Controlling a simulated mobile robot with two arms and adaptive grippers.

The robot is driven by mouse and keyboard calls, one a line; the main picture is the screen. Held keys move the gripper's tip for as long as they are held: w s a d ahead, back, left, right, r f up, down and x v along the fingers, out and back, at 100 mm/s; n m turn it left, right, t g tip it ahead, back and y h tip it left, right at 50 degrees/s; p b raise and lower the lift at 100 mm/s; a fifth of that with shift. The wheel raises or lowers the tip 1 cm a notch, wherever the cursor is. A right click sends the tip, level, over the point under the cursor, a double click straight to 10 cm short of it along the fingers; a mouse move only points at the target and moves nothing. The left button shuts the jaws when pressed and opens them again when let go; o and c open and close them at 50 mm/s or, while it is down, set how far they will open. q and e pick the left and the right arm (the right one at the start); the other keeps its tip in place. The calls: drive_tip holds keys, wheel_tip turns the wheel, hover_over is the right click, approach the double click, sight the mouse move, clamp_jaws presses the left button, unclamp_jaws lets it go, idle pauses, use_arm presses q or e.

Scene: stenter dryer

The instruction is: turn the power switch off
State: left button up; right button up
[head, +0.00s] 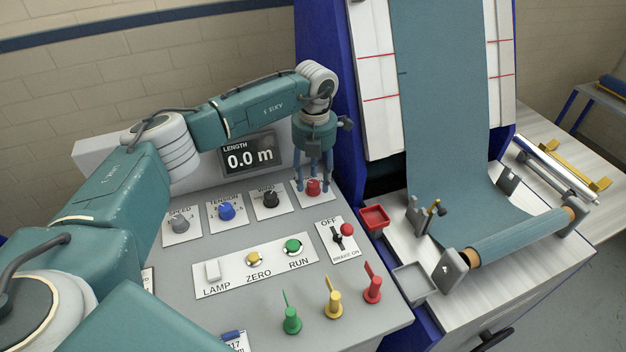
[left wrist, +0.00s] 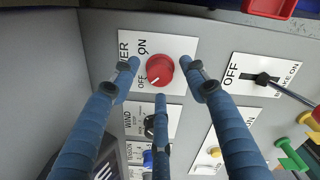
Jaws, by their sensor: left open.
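The power switch is a red round knob (head: 313,187) on a white plate at the back right of the grey control panel. In the left wrist view the knob (left wrist: 160,70) shows whole, beside the letters ON and OFF. A pale mark on its lower left edge lies on the side of the OFF lettering. My left gripper (head: 312,178) points down over the knob with its blue fingers open. In the left wrist view the fingers stand spread around the knob, with gaps between them and it. My right gripper is not in view.
Tension (head: 227,211) and wind (head: 271,198) knobs sit left of the switch. The OFF/BRAKE ON lever (head: 338,238) is in front, to the right. Green, yellow and red levers (head: 373,284) rise near the front. A red tray (head: 374,219) lies to the right, by the cloth roll (head: 520,237).

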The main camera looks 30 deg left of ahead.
sight(314, 184)
use_arm(q)
wheel_tip(314, 184, up, 11)
idle(0.3)
idle(0.5)
